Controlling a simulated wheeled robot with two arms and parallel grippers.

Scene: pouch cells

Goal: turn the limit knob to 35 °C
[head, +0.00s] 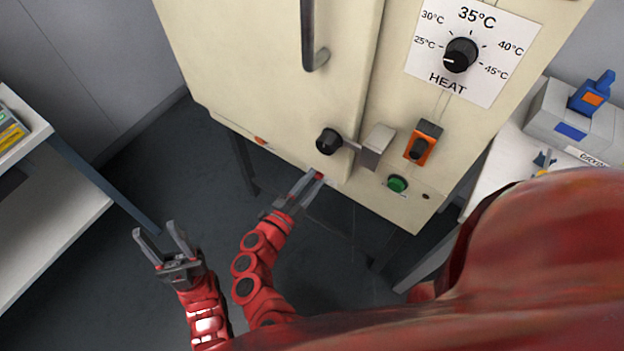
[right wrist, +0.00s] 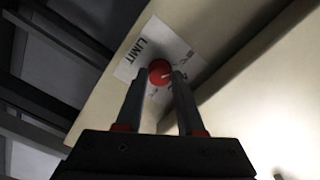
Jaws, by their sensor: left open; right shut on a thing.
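The limit knob (right wrist: 160,72) is a small red round knob on a white label (right wrist: 185,52) marked LIMIT, seen in the right wrist view. A pale mark on the knob points toward the right of that picture. The label's figures are partly hidden by the fingers and too small to read. My right gripper (right wrist: 164,78) is shut on the knob, one finger on each side. In the head view, my right gripper (head: 312,177) is at the cabinet's lower edge, where the label does not show. My left gripper (head: 158,233) is open and empty over the floor.
The cream cabinet (head: 250,60) carries a black HEAT knob (head: 461,54) with a 25–45 °C scale, a black door knob (head: 328,141), an orange switch (head: 423,142) and a green button (head: 398,183). White tables stand left (head: 60,215) and right (head: 500,160).

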